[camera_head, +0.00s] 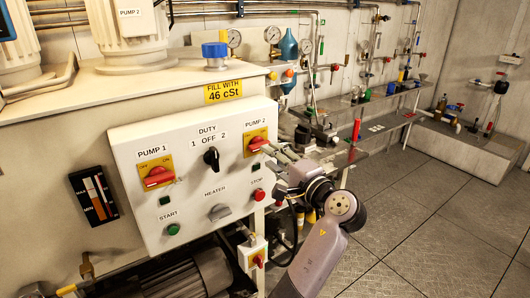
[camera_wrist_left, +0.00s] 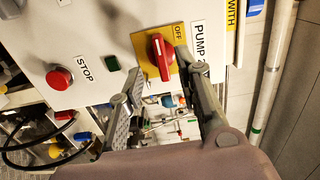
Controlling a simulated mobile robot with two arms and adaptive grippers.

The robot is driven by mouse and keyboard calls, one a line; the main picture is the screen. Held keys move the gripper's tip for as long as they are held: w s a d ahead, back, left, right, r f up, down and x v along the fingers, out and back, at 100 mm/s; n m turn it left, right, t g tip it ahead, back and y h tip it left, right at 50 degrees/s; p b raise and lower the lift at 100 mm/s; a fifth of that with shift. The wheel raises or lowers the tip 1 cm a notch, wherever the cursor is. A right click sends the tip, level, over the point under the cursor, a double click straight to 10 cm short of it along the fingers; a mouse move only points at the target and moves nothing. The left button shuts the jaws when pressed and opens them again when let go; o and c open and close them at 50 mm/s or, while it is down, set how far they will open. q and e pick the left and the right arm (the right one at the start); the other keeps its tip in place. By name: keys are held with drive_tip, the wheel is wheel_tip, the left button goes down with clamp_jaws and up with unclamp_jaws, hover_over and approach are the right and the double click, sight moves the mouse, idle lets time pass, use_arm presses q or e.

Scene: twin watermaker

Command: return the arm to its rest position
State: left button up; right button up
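My left gripper (camera_head: 272,168) is in front of the right side of the white control panel (camera_head: 190,150), close to the PUMP 2 switch. That switch has a red knob (camera_head: 257,144) on a yellow plate. In the left wrist view the red knob (camera_wrist_left: 162,57) shows just beyond the fingers, with "OFF" readable on the plate. The two fingers of the left gripper (camera_wrist_left: 150,78) are spread apart with nothing between them. Whether a fingertip touches the plate or knob I cannot tell. My right gripper is in neither view.
The panel also carries the PUMP 1 switch (camera_head: 158,176), a DUTY selector (camera_head: 211,157) and a red STOP button (camera_head: 258,194). Shelving with gauges and bottles stands behind. The tiled floor (camera_head: 430,240) at right is clear.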

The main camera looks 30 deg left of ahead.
use_arm(q)
drive_tip(key=shift+v, duration=1.05)
